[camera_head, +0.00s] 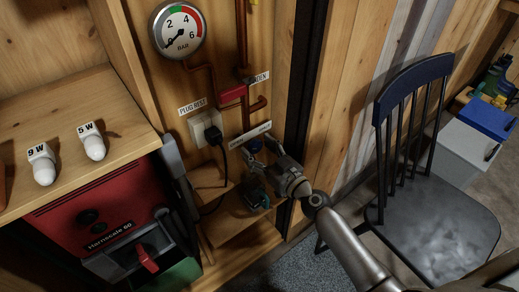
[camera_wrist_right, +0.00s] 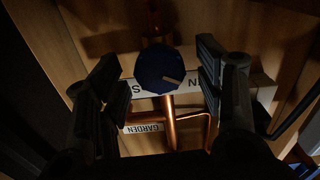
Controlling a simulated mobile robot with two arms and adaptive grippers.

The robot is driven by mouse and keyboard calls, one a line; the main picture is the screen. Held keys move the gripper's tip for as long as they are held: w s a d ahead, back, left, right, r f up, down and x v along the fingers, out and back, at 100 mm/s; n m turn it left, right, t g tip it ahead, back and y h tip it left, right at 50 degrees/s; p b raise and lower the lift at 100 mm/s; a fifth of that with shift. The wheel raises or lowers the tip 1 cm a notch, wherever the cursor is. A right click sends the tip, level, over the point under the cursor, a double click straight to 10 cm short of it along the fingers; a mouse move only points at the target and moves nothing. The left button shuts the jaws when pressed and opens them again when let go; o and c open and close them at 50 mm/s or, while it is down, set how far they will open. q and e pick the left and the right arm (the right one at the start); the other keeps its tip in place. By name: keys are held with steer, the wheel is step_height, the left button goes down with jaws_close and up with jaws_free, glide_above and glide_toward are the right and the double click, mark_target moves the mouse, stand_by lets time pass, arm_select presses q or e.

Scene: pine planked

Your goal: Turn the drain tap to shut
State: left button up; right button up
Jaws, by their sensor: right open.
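A round dark blue tap knob (camera_wrist_right: 160,69) with a pale mark on its face sits on a copper pipe in the right wrist view. It also shows small in the head view (camera_head: 256,146), low on the wall. My right gripper (camera_wrist_right: 158,80) is open, with one finger on each side of the knob. No clear contact shows. In the head view my right gripper (camera_head: 266,165) reaches in from the lower right. A white label (camera_wrist_right: 265,92) lies behind the knob, its text mostly covered. My left gripper is not in view.
A red lever (camera_head: 232,95) sits on the pipe above, near a GARDEN label (camera_wrist_right: 145,128). A black plug and cord (camera_head: 213,136) and a small wooden shelf (camera_head: 228,228) are close by. A gauge (camera_head: 178,31), red heater (camera_head: 105,225) and dark chair (camera_head: 432,215) stand around.

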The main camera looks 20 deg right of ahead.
steer(key=shift+c, duration=0.3)
steer(key=c, duration=1)
steer(key=shift+o, duration=0.2)
